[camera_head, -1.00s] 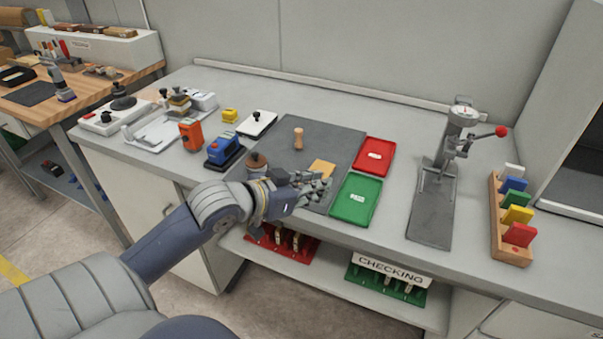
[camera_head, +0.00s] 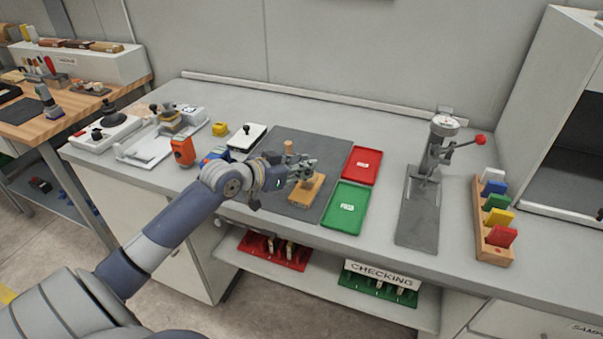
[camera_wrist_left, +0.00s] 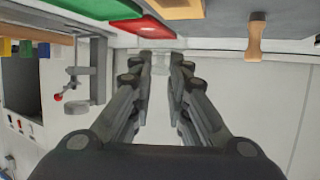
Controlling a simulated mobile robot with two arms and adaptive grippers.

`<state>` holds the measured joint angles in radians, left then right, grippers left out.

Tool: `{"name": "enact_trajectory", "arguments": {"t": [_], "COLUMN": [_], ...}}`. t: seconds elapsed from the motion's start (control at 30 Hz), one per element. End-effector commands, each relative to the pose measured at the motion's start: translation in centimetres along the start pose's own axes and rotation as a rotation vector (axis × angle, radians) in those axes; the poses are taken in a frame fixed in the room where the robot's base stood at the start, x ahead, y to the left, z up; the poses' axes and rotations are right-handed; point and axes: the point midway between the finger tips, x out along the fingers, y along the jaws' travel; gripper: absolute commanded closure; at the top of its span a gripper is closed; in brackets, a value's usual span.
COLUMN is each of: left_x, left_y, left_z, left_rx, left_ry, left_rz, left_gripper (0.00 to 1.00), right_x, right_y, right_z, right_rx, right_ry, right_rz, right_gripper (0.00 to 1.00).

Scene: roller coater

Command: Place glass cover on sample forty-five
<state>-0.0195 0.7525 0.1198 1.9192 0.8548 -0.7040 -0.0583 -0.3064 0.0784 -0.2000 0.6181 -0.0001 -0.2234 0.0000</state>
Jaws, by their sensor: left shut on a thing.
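My left gripper (camera_head: 303,172) is over the grey mat (camera_head: 325,150), just behind a tan wooden block (camera_head: 306,191). In the left wrist view its two fingers (camera_wrist_left: 161,62) are close together with a narrow gap. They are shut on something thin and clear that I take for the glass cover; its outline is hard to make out. The block also shows at the top of the wrist view (camera_wrist_left: 182,9), apart from the fingertips. No number forty-five is legible, so I cannot tell which thing is that sample. My right gripper is not in view.
A wooden peg-like handle (camera_head: 288,147) stands on the mat near the gripper. A green tray (camera_head: 332,222) and a red tray (camera_head: 347,176) lie to the right. Beyond are a lever press (camera_head: 431,150) and a rack of coloured plates (camera_head: 480,240). Orange (camera_head: 183,152) and other devices crowd the left.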

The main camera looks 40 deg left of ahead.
Motion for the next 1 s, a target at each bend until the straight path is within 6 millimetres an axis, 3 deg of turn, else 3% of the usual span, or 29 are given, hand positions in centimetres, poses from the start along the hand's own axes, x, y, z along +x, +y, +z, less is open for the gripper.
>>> {"name": "enact_trajectory", "arguments": {"t": [0.17,0.43,0.83,0.87,0.9,1.0], "left_x": [0.7,1.9,2.2,2.1,2.1,2.1], "left_y": [-0.8,-0.8,-0.8,-0.8,-0.8,-0.8], "left_z": [-0.1,2.9,3.5,3.4,3.4,3.4], "left_rx": [0.000,-0.003,0.000,0.000,0.000,0.000], "left_ry": [-0.001,0.000,-0.001,-0.001,-0.001,-0.001], "left_rz": [0.000,0.001,0.000,0.001,0.001,0.000], "left_gripper": [1.00,1.00,1.00,0.78,0.69,0.64], "right_x": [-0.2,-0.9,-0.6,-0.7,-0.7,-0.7], "right_y": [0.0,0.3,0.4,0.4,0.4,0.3], "right_z": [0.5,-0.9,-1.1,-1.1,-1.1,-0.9], "right_rx": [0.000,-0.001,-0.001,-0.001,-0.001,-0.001], "right_ry": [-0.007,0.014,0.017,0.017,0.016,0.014], "right_rz": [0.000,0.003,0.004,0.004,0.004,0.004], "right_gripper": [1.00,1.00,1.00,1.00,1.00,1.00]}}
